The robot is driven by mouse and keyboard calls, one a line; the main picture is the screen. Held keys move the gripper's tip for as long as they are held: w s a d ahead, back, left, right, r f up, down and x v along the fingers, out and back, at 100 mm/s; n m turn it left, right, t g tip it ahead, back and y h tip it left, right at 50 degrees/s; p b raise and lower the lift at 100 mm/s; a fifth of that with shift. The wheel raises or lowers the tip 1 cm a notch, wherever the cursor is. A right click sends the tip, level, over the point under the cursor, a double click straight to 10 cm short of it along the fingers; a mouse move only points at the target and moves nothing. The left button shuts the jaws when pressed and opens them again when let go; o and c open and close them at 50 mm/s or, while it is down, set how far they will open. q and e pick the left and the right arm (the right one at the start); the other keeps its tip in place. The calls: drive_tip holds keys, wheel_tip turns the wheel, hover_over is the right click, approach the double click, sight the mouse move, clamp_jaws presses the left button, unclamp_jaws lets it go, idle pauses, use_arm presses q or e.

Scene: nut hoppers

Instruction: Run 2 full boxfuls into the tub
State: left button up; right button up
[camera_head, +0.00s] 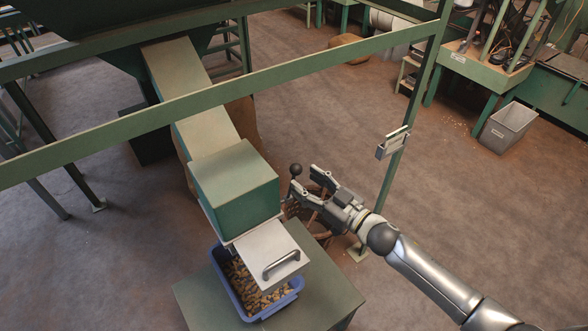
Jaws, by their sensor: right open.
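A green box (235,180) sits at the lower end of a pale sloping chute (190,90). Below its front is a light metal plate (262,248) with a dark bar handle (281,264). A blue tub (290,299) stands under the plate, partly hidden by it, with many brown nuts (243,290) inside. A black ball knob (296,169) shows at the right side of the box. My right gripper (307,180) is open and empty, its fingers pointing left close to the knob; I cannot tell whether they touch it. My left gripper is out of view.
The tub stands on a green block (325,290). A grey bin (508,125) stands far right on open floor.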

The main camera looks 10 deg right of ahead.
sight(295, 174)
drive_tip(key=shift+p+x, duration=0.35)
drive_tip(key=shift+x, duration=2.25)
drive_tip(key=shift+s, duration=0.1)
clamp_jaws()
